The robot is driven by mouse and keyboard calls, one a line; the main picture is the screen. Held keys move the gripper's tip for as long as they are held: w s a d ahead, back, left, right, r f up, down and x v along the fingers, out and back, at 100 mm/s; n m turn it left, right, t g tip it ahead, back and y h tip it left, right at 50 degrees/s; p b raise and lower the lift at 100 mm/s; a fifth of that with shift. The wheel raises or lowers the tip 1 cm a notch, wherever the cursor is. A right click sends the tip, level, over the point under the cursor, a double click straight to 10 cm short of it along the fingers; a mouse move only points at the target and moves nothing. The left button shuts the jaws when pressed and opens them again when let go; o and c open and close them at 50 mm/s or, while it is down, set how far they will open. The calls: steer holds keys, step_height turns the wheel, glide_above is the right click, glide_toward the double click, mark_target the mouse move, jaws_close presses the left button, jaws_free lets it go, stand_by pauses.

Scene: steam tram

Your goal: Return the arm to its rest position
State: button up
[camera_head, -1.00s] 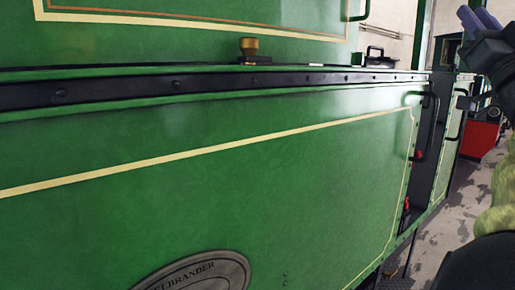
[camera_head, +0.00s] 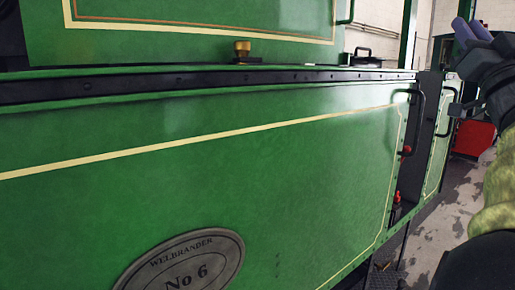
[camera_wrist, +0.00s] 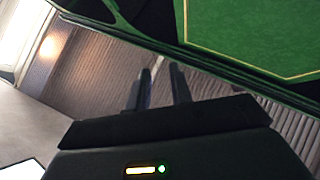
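My gripper (camera_head: 470,32) is at the upper right of the head view, at the end of my raised arm. Its two bluish fingers point up and left, beside the green side of the steam tram (camera_head: 240,150) and apart from it. In the wrist view the two dark fingers (camera_wrist: 160,88) stand a little apart with nothing between them. Behind them is a ribbed brown-grey surface, and the green tram panel (camera_wrist: 250,35) is at the upper right. The lower arm is partly cut off by the picture's right edge.
A brass knob (camera_head: 242,50) stands on the tram's ledge. A black handrail (camera_head: 414,120) and a step opening are at the panel's right end. An oval plate (camera_head: 182,262) is low on the panel. A red object (camera_head: 473,138) stands on the floor (camera_head: 432,232) behind.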

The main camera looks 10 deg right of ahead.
steer(key=w+a+f+m+g+h+b, duration=0.1)
steer(key=w+f+m+g+h, duration=0.2)
steer(key=w+f, duration=0.55)
steer(key=w+a+f+m+g, duration=0.15)
steer(key=w+f+g, duration=0.3)
steer(key=f, duration=0.75)
steer(key=w+a+f+g+y, duration=0.2)
steer(key=a+f, duration=0.2)
steer(key=f, duration=0.5)
steer(key=w+a+f+g+y, duration=0.1)
steer(key=w+a+f+g, duration=0.2)
steer(key=f, duration=0.6)
steer(key=s+a+f+n+g+y+b, duration=0.1)
steer(key=s+a+f+n+g+y, duration=0.15)
steer(key=a+f, duration=0.45)
steer(key=s+a+f+n+g+y+b, duration=0.1)
steer(key=s+a+f+g, duration=0.15)
steer(key=a+f, duration=0.5)
steer(key=s+a+f+n+g+y, duration=0.2)
steer(key=s+a+f+n+g, duration=0.2)
steer(key=s+a+f, duration=0.5)
steer(key=s+f+g, duration=0.2)
steer(key=s+f, duration=0.3)
steer(key=s, duration=0.1)
steer(key=shift+a+f, duration=0.2)
steer(key=shift+f, duration=0.05)
steer(key=shift+y, duration=0.25)
steer(key=shift+w, duration=0.1)
